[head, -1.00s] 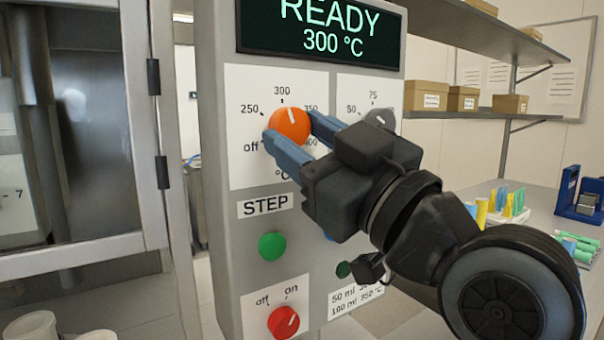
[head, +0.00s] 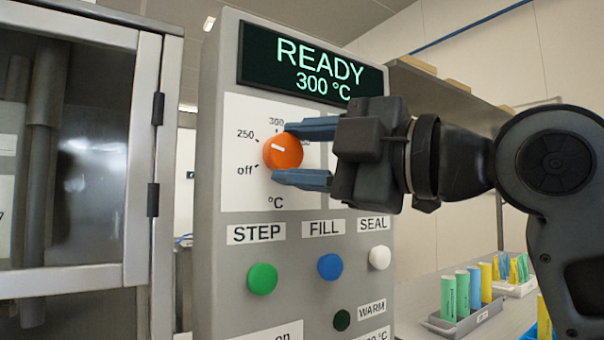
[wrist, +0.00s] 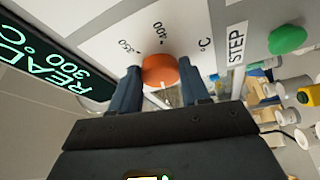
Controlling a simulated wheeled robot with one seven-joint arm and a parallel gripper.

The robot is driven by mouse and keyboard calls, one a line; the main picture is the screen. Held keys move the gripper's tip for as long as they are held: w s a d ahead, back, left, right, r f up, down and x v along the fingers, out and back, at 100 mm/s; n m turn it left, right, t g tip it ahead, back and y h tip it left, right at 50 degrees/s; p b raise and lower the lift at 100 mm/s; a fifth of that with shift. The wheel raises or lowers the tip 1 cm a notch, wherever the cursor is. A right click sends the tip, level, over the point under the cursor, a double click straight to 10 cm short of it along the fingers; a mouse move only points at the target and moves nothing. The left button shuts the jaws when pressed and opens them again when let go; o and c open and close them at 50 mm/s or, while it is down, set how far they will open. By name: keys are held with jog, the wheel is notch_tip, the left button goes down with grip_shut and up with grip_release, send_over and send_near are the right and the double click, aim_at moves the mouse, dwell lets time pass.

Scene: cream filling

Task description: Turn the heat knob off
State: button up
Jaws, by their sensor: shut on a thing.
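The heat knob (head: 285,160) is an orange round dial on the grey machine's front panel, with a scale marked off, 250 and 300 visible around it. In the wrist view the orange knob (wrist: 160,70) sits between the two fingers. The display (head: 318,65) reads READY 300 °C. The right part of the scale is hidden behind my gripper.
Below the knob are a green STEP button (head: 262,279), a blue FILL button (head: 330,267) and a white SEAL button (head: 379,258). A glass-doored cabinet (head: 75,272) stands at left. Trays of coloured tubes (head: 475,315) sit on the bench at right.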

jog(key=n, duration=0.2)
jog(key=n+g+h, duration=0.1)
jog(key=n, duration=0.1)
jog(key=shift+r+h, duration=0.2)
jog(key=shift+h, duration=0.1)
jog(key=n, duration=0.2)
jog(key=n+h, duration=0.1)
jog(key=shift+r+n+g+h, duration=0.15)
jog(key=shift+n+g+h, duration=0.15)
jog(key=shift+n, duration=0.1)
jog(key=shift+a, duration=0.1)
jog(key=o, duration=1)
jog(key=shift+o, duration=0.2)
jog(key=shift+s+r, duration=0.1)
jog(key=v, duration=0.7)
jog(key=shift+s+d, duration=0.25)
jog(key=shift+d, duration=0.05)
